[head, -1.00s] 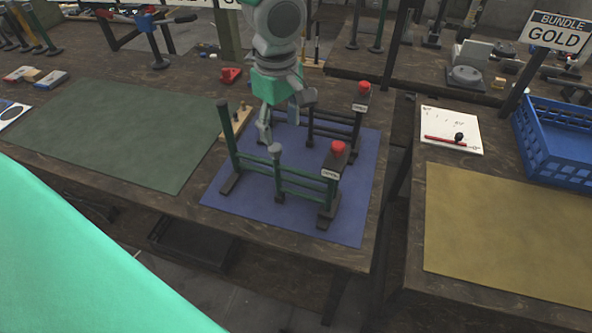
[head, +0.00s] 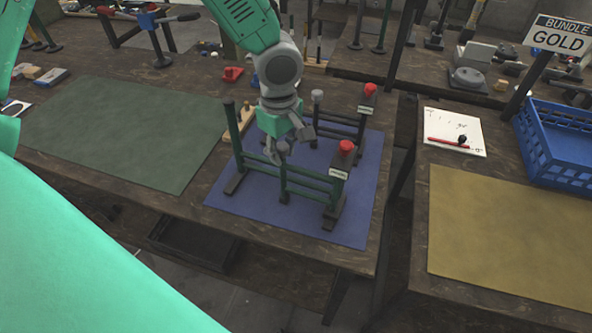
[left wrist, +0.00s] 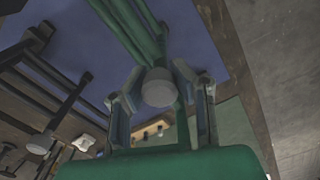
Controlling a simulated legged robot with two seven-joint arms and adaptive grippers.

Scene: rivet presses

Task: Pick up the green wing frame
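The green wing frame (head: 310,183) stands upright on the blue mat (head: 350,222). It has dark green rails, end posts, and a red-topped end block. My left gripper (head: 279,152) is at its middle post, from above. In the left wrist view, a round grey knob (left wrist: 158,88) on the frame lies between the fingers of the left gripper (left wrist: 160,92). The fingers look open, one on each side of the knob; I cannot tell whether they touch it. In the head view the gripper hides the knob. My right gripper is not in view.
A similar dark frame (head: 340,130) with a red knob stands just behind. A wooden block with pegs (head: 240,122) is at the left. A green mat (head: 115,130) lies left; a yellow mat (head: 510,235) and blue crate (head: 556,145) are on the right table.

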